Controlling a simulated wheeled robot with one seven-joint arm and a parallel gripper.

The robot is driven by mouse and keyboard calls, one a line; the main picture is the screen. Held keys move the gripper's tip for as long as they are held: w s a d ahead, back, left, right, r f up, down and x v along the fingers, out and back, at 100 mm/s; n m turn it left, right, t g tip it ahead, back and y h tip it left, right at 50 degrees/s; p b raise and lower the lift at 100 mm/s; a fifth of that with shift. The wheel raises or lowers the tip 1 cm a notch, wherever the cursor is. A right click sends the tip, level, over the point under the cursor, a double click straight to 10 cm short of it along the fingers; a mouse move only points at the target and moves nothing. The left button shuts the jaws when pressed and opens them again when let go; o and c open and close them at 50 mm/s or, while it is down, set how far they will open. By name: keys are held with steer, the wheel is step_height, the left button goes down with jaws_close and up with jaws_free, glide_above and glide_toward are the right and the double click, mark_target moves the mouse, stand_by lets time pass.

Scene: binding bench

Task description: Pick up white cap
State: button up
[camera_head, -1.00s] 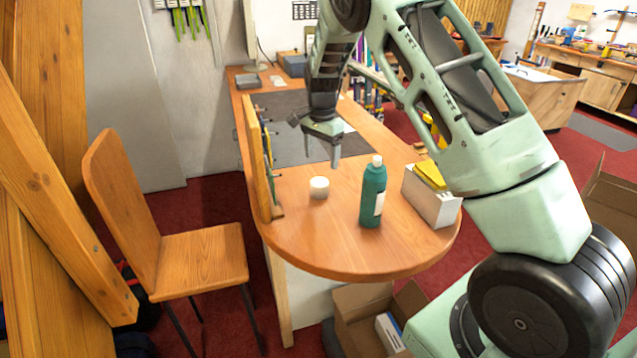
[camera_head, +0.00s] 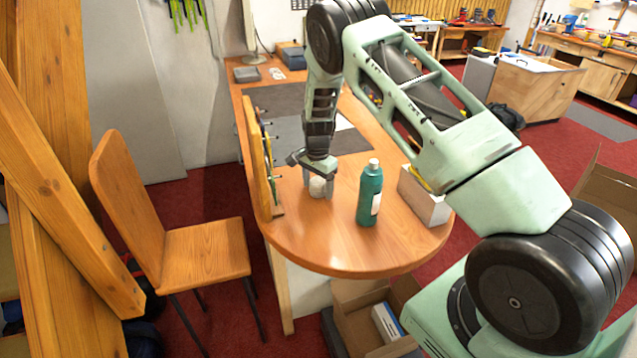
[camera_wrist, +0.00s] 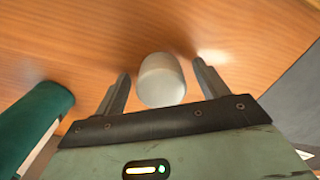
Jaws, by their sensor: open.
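The white cap (camera_head: 317,187) is a small, round, pale piece on the wooden table near its rounded front end. My gripper (camera_head: 318,188) is lowered over it and points down, with a finger on each side of the cap. In the wrist view the cap (camera_wrist: 161,80) lies between the two spread fingertips of my gripper (camera_wrist: 160,85), with a gap showing on both sides. The gripper is open and not closed on the cap.
A teal bottle (camera_head: 370,195) with a white top stands just right of the gripper; it also shows in the wrist view (camera_wrist: 28,125). A wooden upright board (camera_head: 257,160) stands close on the left. A white box (camera_head: 424,196) is farther right. The front table end is clear.

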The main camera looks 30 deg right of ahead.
steer(key=c, duration=1.1)
